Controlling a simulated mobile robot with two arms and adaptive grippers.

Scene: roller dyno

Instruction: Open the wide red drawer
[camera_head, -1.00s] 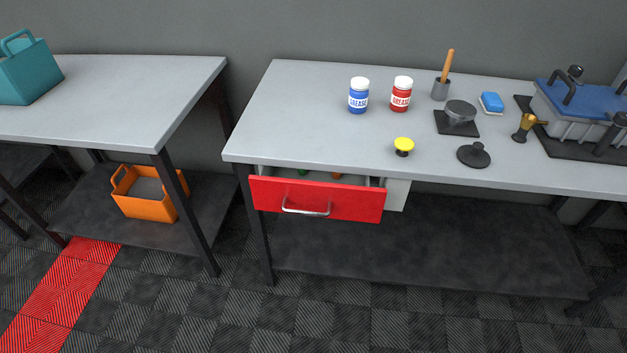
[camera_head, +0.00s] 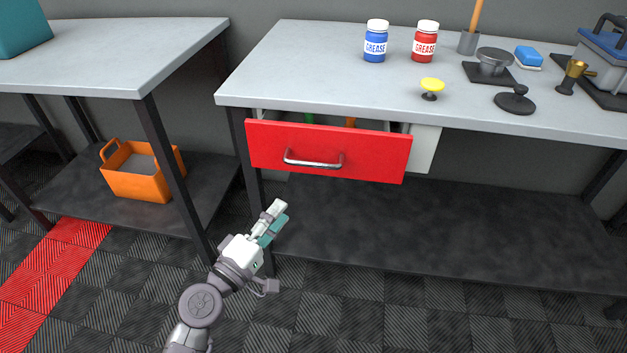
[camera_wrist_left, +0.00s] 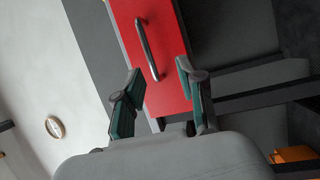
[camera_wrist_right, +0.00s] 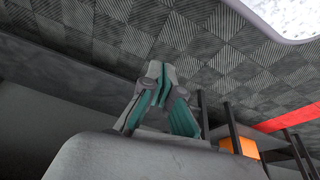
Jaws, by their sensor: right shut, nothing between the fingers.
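The wide red drawer (camera_head: 330,165) hangs under the grey workbench with a silver bar handle (camera_head: 314,163) on its front. It stands partly pulled out, and a strip of its inside shows above the front. My left gripper (camera_head: 276,217) is below and left of the handle, apart from it. In the left wrist view, this gripper (camera_wrist_left: 158,72) has its fingers spread, with the red front and the handle (camera_wrist_left: 148,48) beyond them and nothing between them. My right gripper (camera_wrist_right: 160,70) shows only in its own wrist view, fingers together and empty.
The workbench top (camera_head: 320,80) holds a blue grease jar (camera_head: 376,45), a red grease jar (camera_head: 425,45) and a yellow-topped knob (camera_head: 432,86). Below is a dark shelf (camera_head: 430,220). An orange bin (camera_head: 140,172) sits under the left table. The floor in front is clear.

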